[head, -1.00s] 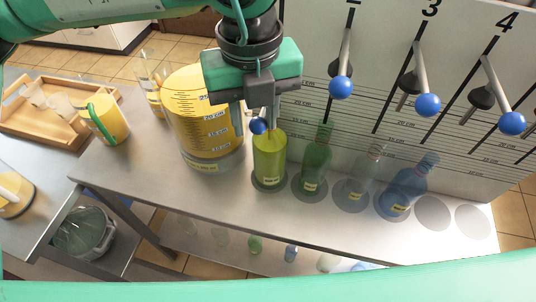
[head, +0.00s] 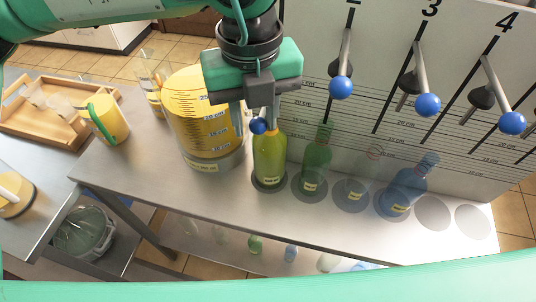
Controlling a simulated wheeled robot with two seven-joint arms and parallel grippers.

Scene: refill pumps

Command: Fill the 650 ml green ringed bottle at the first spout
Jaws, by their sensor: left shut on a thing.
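A green bottle (head: 269,163) with a small yellow label stands upright on the leftmost dark round spot of the steel bench, under the first spout. Yellow liquid shows in it up to about the neck; its rings are too small to tell. My left gripper (head: 257,118) is just above and behind it, shut on the first lever, whose blue knob (head: 258,126) shows between the fingers. The gripper hides the spout and the bottle's mouth. The large clear tank (head: 207,125) of yellow liquid stands just left. My right gripper is not in view.
A darker green bottle (head: 316,171), a clear bottle (head: 357,187) and a blue bottle (head: 408,188) stand to the right on the bench (head: 225,196). Levers with blue knobs (head: 341,87) stick out of the panel above. A yellow jug (head: 106,122) and wooden tray (head: 52,136) are left.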

